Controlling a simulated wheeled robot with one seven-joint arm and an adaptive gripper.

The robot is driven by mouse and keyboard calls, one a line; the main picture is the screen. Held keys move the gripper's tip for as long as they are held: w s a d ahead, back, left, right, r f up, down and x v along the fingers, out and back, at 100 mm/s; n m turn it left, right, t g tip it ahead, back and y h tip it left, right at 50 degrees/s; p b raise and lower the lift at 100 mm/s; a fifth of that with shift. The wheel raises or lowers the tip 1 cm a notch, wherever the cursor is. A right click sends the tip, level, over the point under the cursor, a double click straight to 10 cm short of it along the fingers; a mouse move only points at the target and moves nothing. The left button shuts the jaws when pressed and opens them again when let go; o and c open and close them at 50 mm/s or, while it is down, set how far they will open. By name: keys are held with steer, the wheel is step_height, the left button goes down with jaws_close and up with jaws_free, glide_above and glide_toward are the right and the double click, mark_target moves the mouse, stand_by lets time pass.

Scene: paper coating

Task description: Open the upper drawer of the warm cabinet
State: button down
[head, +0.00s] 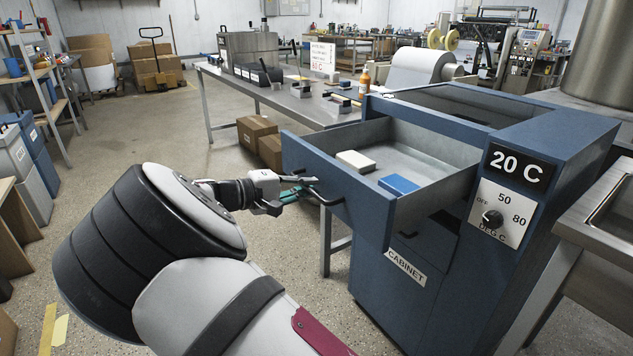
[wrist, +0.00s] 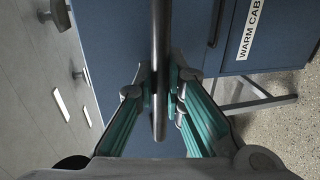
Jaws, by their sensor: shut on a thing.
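The blue warm cabinet (head: 425,285) stands at the right in the head view, with a "20 C" display and a dial on its side panel. Its upper drawer (head: 345,185) is pulled well out toward the left. A white block (head: 356,161) and a blue block (head: 399,185) lie inside it. My gripper (head: 300,192) is at the drawer's front and shut on its dark bar handle. In the wrist view the handle (wrist: 159,50) runs between the teal fingers (wrist: 160,92). The lower drawer's handle (wrist: 216,25) also shows there. In the head view my gripper partly hides the upper handle.
A metal table (head: 290,100) with bottles, signs and small parts stands behind the drawer, with cardboard boxes (head: 257,132) beneath it. A steel sink bench (head: 590,225) is close to the cabinet's right. The floor (head: 150,140) at the left of the drawer is clear.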

steer(key=shift+a+f, duration=0.1)
steer(key=c, duration=1.7)
jaws_free()
steer(key=shift+o, duration=0.2)
steer(key=shift+s, duration=0.1)
steer(key=v, duration=1.2)
steer(key=shift+a, duration=0.1)
